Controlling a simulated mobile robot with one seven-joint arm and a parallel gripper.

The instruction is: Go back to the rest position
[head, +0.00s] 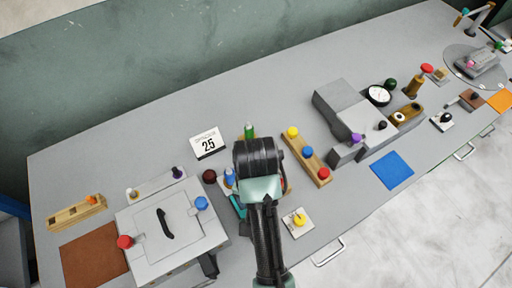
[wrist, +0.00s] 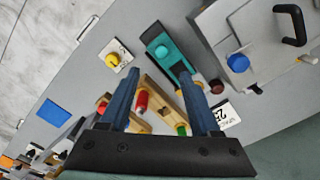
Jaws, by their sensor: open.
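My gripper (wrist: 160,76) is open in the wrist view, with its two blue fingers spread and nothing seen held between them. It hangs over a wooden block (wrist: 154,90) carrying a red cylinder (wrist: 141,102) and a green knob (wrist: 181,130). A teal block (wrist: 153,35) with a blue knob lies just beyond the fingertips. In the head view my arm reaches over the middle of the table, and its dark wrist hides the fingers and most of the wooden block. Whether the fingers touch anything cannot be told.
The grey table (head: 120,140) holds a lidded press (head: 185,235) at left, a calendar (head: 207,143), a wooden bar (head: 307,160) with coloured knobs, and a grey machine (head: 345,105) at right. A blue mat (head: 392,170) lies near the front edge. The table's back strip is clear.

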